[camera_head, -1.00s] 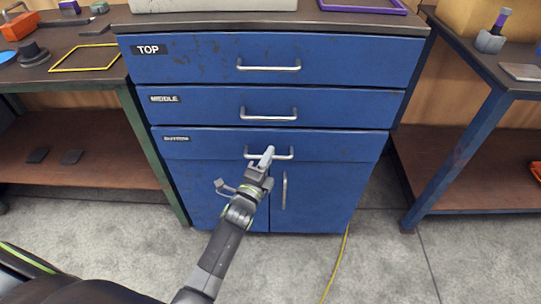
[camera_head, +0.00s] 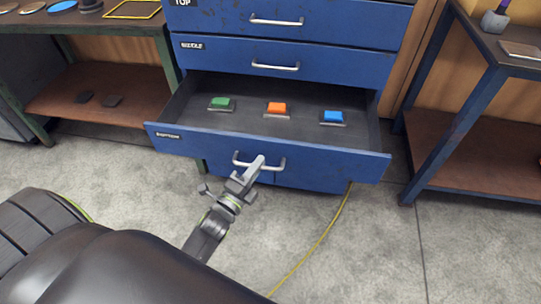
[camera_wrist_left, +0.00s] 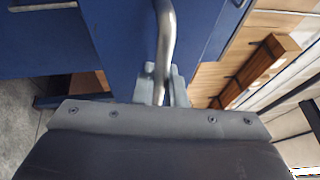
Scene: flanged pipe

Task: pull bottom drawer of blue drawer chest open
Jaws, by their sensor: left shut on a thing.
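The blue drawer chest (camera_head: 300,45) stands in the middle of the head view. Its bottom drawer (camera_head: 330,160) is pulled well out, and its dark inside is in view. My left gripper (camera_head: 256,164) is shut on the silver bar handle (camera_head: 278,165) of the bottom drawer. In the left wrist view the handle (camera_wrist_left: 165,40) runs down between the fingers (camera_wrist_left: 163,88). The middle drawer (camera_head: 330,63) above is closed. My right gripper is not in view.
A green block (camera_head: 222,103), an orange block (camera_head: 277,108) and a blue block (camera_head: 333,116) sit in the drawer on dark bases. Benches stand left (camera_head: 100,90) and right (camera_head: 470,160). A yellow cable (camera_head: 320,235) lies on the floor.

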